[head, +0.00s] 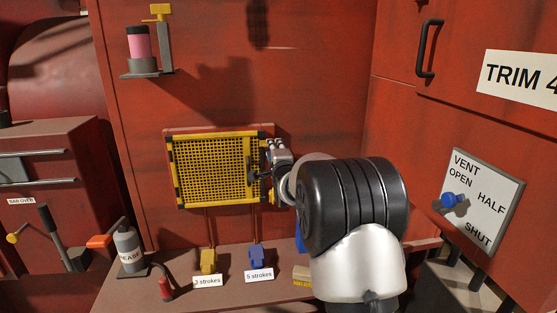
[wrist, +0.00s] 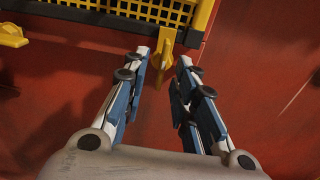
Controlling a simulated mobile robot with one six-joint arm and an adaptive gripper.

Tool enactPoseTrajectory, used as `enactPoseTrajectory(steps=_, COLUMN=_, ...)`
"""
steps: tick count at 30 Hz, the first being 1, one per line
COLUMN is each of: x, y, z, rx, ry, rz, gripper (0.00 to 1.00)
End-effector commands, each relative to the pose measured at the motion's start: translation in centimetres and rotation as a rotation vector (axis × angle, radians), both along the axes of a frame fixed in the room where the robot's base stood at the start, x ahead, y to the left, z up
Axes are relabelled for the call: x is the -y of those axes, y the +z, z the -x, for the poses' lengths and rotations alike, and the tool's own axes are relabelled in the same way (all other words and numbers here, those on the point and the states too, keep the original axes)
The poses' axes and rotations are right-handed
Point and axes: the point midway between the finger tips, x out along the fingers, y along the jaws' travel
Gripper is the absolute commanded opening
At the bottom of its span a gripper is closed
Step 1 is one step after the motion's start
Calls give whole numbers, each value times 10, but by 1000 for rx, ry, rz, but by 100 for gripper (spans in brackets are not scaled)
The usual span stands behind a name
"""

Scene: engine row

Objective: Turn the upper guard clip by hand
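My gripper (head: 262,168) is at the guard's right edge in the head view. In the wrist view my gripper (wrist: 164,62) is open, with a yellow clip (wrist: 165,58) between and just beyond its fingertips; gaps show on both sides. This appears to be the upper clip; in the head view my gripper hides it. Another yellow clip (wrist: 12,35), apparently the lower one, is at the wrist view's left and below my gripper in the head view (head: 271,197).
A vent plate (head: 482,200) with a blue knob is at the right. A pink canister (head: 139,45) is at the upper left.

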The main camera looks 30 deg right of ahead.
Motion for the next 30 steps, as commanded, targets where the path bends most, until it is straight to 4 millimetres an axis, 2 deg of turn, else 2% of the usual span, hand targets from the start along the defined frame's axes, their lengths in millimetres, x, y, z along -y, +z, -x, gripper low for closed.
enactPoseTrajectory(steps=6, x=-12, y=0, z=45, rx=-3, ry=-1, rz=-1, gripper=26)
enactPoseTrajectory(steps=13, x=-22, y=0, z=79, rx=-3, ry=-1, rz=-1, gripper=26)
enactPoseTrajectory(steps=18, x=-24, y=-1, z=88, rx=-4, ry=-1, rz=-1, gripper=26)
enactPoseTrajectory(steps=30, x=-25, y=-1, z=88, rx=-4, ry=-1, rz=-1, gripper=26)
